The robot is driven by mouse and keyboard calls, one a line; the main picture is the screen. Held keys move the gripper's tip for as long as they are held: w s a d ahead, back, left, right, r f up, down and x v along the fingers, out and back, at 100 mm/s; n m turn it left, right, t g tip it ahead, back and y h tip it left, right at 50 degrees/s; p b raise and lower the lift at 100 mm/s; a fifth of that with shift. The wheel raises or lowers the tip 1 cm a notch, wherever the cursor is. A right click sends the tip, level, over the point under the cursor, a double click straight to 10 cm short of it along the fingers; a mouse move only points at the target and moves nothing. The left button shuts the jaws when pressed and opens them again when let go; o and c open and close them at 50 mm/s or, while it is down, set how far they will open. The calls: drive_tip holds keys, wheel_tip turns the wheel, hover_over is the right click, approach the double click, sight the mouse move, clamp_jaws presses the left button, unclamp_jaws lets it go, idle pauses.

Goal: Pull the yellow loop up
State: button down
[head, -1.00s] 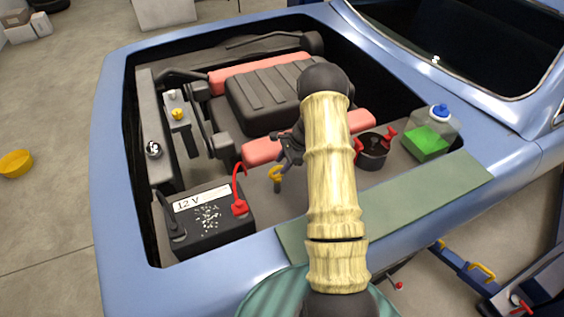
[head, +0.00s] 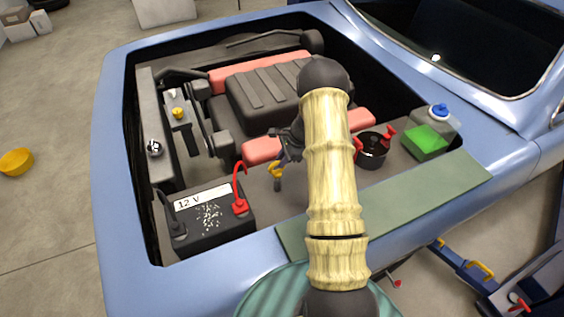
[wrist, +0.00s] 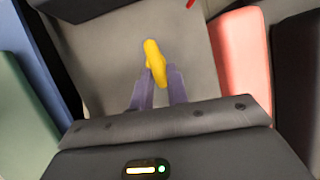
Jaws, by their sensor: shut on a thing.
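The yellow loop (head: 275,169) stands on top of a short dark stem beside the battery, in the engine bay. My gripper (head: 282,158) is at the loop, with its fingers shut on it. In the wrist view the yellow loop (wrist: 153,62) sits between the tips of my two purple-grey fingers (wrist: 157,82) and sticks out beyond them. My arm covers part of the bay to the right of the loop. How far the stem goes down cannot be seen.
A 12 V battery (head: 208,219) with a red clamp (head: 239,206) is left of the loop. A red-and-black engine block (head: 262,98) lies behind. A black pot with red handles (head: 372,150) and a green-fluid tank (head: 430,137) stand right. A green mat (head: 420,205) covers the fender.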

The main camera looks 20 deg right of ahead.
wheel_tip(320, 180, up, 9)
drive_tip(key=p, duration=0.2)
drive_tip(key=shift+w+p, duration=0.2)
drive_tip(key=shift+p, duration=0.1)
drive_tip(key=c, duration=1.4)
unclamp_jaws()
drive_tip(key=shift+s, duration=0.15)
drive_tip(key=shift+d, duration=0.1)
drive_tip(key=b+v, duration=0.4)
drive_tip(key=v, duration=1.3)
drive_tip(key=shift+s+d+r, duration=0.1)
drive_tip(key=shift+r, duration=0.05)
